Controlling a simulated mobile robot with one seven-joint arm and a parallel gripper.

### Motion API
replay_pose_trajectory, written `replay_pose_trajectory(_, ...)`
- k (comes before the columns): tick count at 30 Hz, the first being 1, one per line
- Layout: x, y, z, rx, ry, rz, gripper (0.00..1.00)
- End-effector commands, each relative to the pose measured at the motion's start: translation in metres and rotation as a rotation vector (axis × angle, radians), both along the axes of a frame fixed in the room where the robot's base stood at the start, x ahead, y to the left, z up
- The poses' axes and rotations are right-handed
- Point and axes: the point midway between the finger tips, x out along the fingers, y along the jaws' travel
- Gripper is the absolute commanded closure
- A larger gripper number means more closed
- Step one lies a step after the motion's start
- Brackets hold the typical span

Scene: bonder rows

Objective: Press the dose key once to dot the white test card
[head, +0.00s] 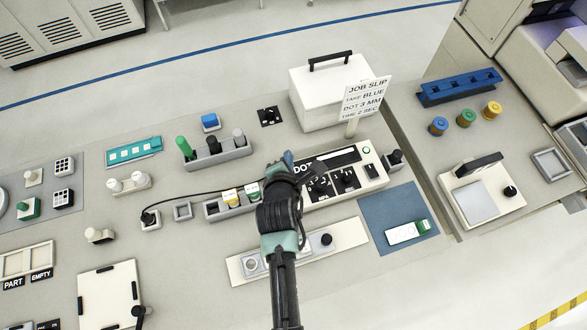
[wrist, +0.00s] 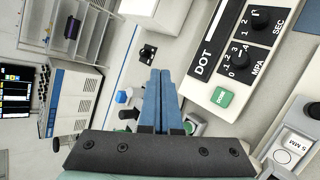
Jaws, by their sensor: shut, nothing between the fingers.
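My gripper (head: 288,160) is shut and empty, with its fingers together in the wrist view (wrist: 160,78). It is over the left end of the white dispenser box (head: 352,188), marked DOT. In the wrist view a green key (wrist: 220,97) with small white lettering, apparently DONE, sits on the box's corner, right of my fingertips and apart from them. My arm hides that corner in the head view. I cannot tell for sure which thing is the test card; a flat white piece with a green end (head: 404,233) lies on the blue mat (head: 385,203).
A JOB SLIP sign (head: 362,100) reads TAKE BLUE, DOT 3 MM, TIME 2 SEC. Knobs (head: 345,178) stand up from the box. A long white plate (head: 345,238) lies in front, partly under my arm. A black cable (head: 185,196) runs left. Blue, green and yellow cartridges (head: 466,117) stand right.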

Motion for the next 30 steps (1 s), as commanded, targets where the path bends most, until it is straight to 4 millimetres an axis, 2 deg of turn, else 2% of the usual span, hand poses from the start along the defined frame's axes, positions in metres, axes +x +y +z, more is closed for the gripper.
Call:
replay_pose_trajectory(1,-0.014,-0.003,-0.008,-0.054,0.046,0.034,1.0)
replay_pose_trajectory(3,-0.026,-0.006,-0.021,-0.107,0.088,0.072,1.0)
replay_pose_trajectory(7,-0.037,-0.008,-0.035,-0.154,0.125,0.108,1.0)
replay_pose_trajectory(20,-0.037,-0.009,-0.039,-0.157,0.125,0.111,1.0)
replay_pose_trajectory(26,-0.037,-0.008,-0.053,-0.156,0.125,0.11,1.0)
replay_pose_trajectory(30,-0.037,-0.008,-0.071,-0.156,0.125,0.11,1.0)
